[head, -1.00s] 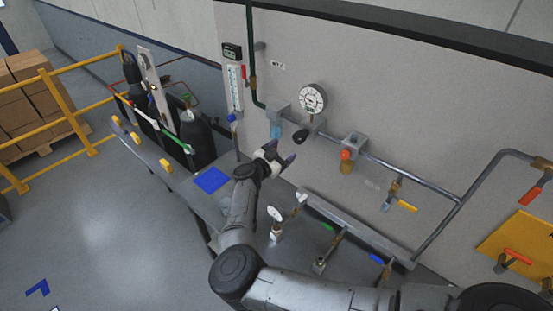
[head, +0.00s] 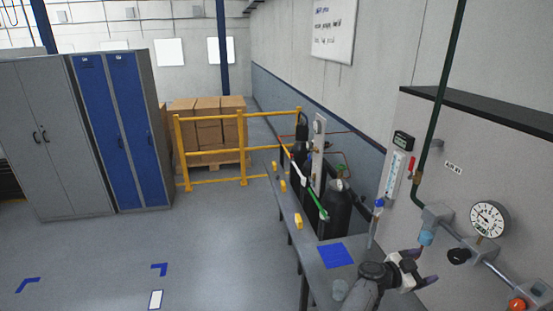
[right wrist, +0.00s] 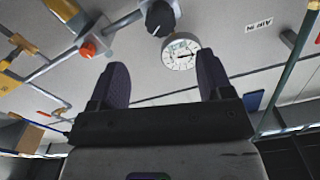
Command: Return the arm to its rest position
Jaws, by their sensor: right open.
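My right gripper (head: 422,268) is at the lower right of the head view, in front of the panel with the pipework. In the right wrist view its two dark fingers (right wrist: 160,82) stand wide apart with nothing between them. Beyond the fingers are a black knob (right wrist: 160,18) and a round white gauge (right wrist: 181,54), both apart from them. My left gripper is not in view.
The gauge (head: 489,219) and pipe run along the wall panel at the right. A bench with a blue mat (head: 335,255) and dark gas cylinders (head: 337,208) lies beside my arm. Yellow railing (head: 213,182), boxes and lockers (head: 112,130) stand further back. The floor at left is clear.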

